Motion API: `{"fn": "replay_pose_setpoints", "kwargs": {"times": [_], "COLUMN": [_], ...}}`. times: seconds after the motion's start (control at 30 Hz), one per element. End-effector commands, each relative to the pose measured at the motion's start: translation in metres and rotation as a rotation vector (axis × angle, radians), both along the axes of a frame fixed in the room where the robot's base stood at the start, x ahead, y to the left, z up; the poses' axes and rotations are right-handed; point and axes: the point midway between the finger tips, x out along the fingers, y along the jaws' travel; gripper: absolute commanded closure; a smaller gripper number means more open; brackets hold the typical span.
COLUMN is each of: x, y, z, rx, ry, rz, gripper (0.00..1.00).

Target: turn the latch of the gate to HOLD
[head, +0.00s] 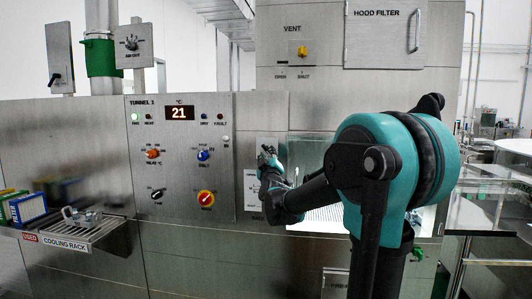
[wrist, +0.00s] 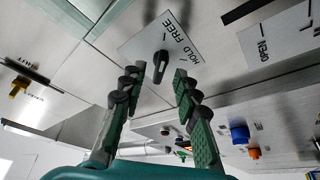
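The latch is a small black knob (wrist: 160,64) on a light plate (wrist: 142,46) marked FREE and HOLD, seen turned round in the wrist view. The knob's long shape runs up the picture, its upper end towards the FREE side. My gripper (wrist: 159,84) is open. Its two dark padded fingers reach up with one tip on each side of the knob's lower end. I cannot tell whether they touch it. In the head view my gripper (head: 267,156) is at the steel panel left of the window, and it and my arm hide the latch.
A second plate marked OPEN (wrist: 262,46) lies right of the latch in the wrist view. In the head view, the control panel (head: 180,112) with several knobs stands left of my gripper. The cooling rack (head: 92,229) juts out at lower left.

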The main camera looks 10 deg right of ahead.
Motion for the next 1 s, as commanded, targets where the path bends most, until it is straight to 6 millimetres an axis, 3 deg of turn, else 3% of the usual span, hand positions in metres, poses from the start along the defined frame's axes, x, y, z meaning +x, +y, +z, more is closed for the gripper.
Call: {"fn": "replay_pose_setpoints", "kwargs": {"times": [0.2,0.53,0.8,1.0], "x": [0.020,0.023,0.023,0.023], "y": [-0.001,-0.001,-0.001,-0.001], "z": [0.006,0.007,0.007,0.007], "rx": [0.000,0.000,0.000,0.002], "ry": [0.000,0.000,0.000,0.000], "rz": [0.000,0.000,0.000,0.001], "gripper": [0.69,0.69,1.00,1.00]}}
